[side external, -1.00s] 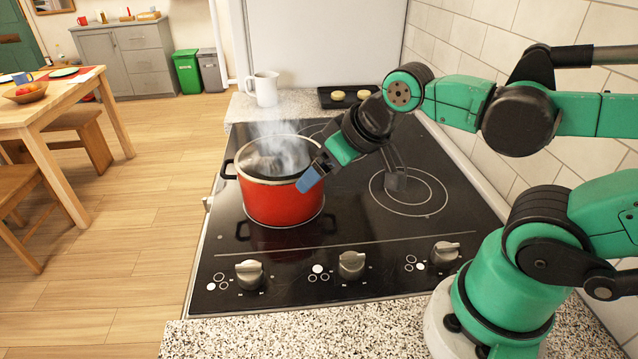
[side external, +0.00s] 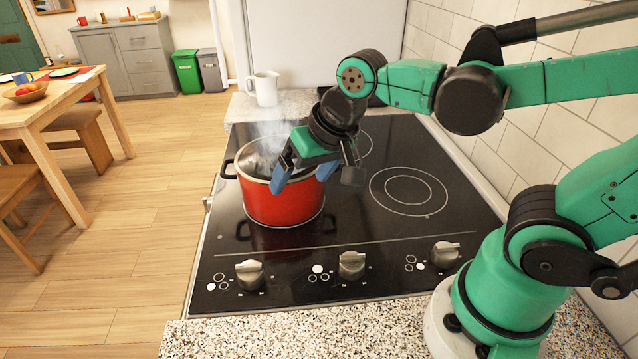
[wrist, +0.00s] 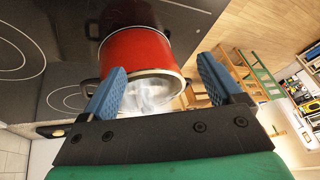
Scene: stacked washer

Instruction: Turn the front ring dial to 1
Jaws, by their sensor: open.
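Three silver dials line the front of the black cooktop (side external: 400,236) in the side view: the left dial (side external: 250,274), the middle dial (side external: 351,265) and the right dial (side external: 445,254). Each has small ring marks to its left, one filled white. The marks are too small to tell surely which dial is the front ring's; numbers are unreadable. My gripper (side external: 304,176) is open and empty, with blue fingers over the near right side of the red pot, apart from all dials. In the wrist view, its fingers (wrist: 162,78) frame the pot; no dial shows there.
The steaming red pot (side external: 283,206) stands on the left ring, close under my fingers. A bare ring (side external: 408,191) lies to the right. A white jug (side external: 263,89) stands behind. The tiled wall (side external: 560,125) bounds the right. Space above the dials is clear.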

